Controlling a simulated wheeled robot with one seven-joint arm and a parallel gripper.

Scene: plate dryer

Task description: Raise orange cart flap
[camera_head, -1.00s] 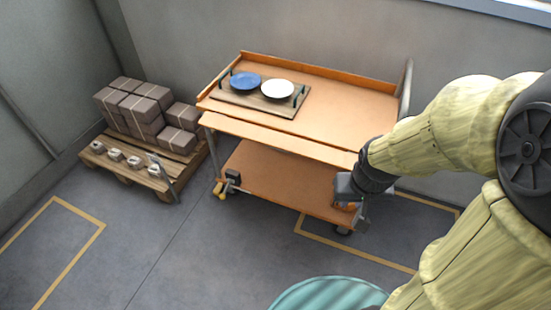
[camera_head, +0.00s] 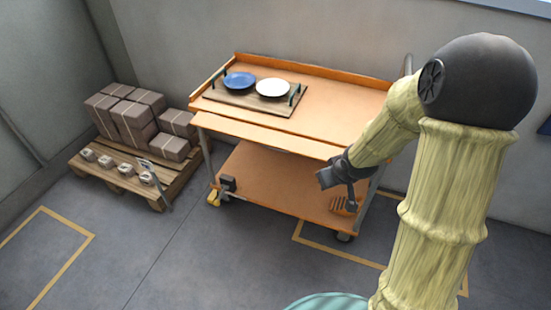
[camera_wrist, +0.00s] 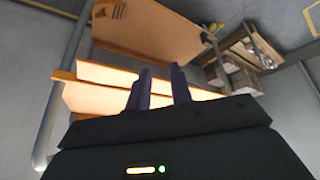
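The orange cart (camera_head: 330,100) stands against the wall, with raised rims along its back and left side. Its flap (camera_head: 265,133) is a long strip folded outward and down along the front edge. The flap also shows in the wrist view (camera_wrist: 108,76). My gripper (camera_head: 326,180) is by the cart's front right, near the right end of the flap and lower than it in the head view. In the wrist view two dark fingers (camera_wrist: 163,75) stand apart with nothing between them, overlapping the flap in the picture. I cannot tell whether they touch it.
A wooden tray (camera_head: 240,101) on the cart top holds a blue plate (camera_head: 239,81) and a white plate (camera_head: 273,87). The lower shelf (camera_head: 270,185) is mostly bare. A pallet (camera_head: 120,176) with boxes stands at left. The floor in front is clear.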

